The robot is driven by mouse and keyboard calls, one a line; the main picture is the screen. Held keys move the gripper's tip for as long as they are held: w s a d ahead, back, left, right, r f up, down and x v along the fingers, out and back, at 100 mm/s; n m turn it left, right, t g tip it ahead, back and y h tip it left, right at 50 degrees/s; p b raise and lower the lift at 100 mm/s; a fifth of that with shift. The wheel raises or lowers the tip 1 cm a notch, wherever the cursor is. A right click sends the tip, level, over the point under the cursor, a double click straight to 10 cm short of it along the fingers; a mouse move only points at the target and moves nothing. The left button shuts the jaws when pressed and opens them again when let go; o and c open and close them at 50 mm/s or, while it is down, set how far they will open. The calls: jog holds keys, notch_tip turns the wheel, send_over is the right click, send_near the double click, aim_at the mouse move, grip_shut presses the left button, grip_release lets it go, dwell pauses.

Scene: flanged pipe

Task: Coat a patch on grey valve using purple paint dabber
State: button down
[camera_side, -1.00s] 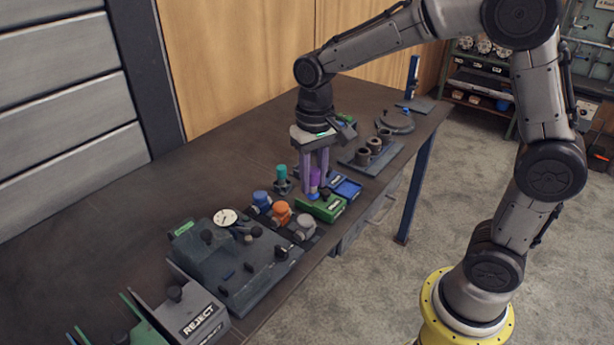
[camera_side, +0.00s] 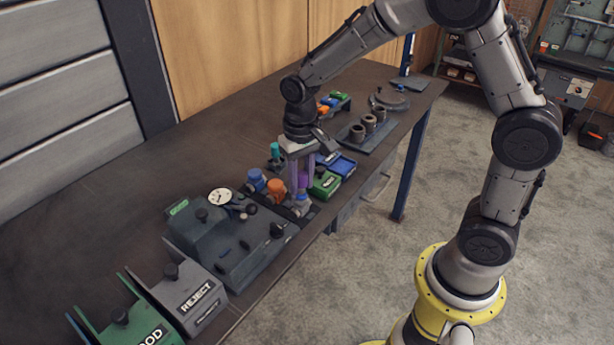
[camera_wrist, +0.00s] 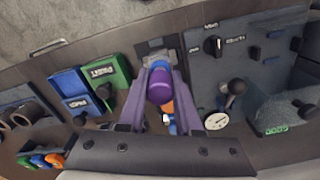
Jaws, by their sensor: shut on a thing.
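My gripper (camera_side: 301,190) is shut on the purple paint dabber (camera_side: 302,181), pointing down. In the wrist view the purple dabber (camera_wrist: 160,86) sits between my two fingers. The grey valve (camera_side: 299,208) is directly beneath the dabber in the side view, at the near end of a row with an orange valve (camera_side: 276,191) and a blue valve (camera_side: 256,180). The dabber's tip is at or just above the grey valve; I cannot tell whether they touch. In the wrist view the dabber and fingers mostly hide the grey valve.
A green paint tray (camera_side: 326,184) and a blue tray (camera_side: 343,165) lie just right of the valves. A teal-topped piece (camera_side: 274,151) stands behind. A dark fixture with a dial (camera_side: 219,196) is close on the left. The table's front edge is near.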

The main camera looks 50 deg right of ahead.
jog(key=shift+s, duration=0.7)
notch_tip(320, 180, up, 8)
dwell(0.7)
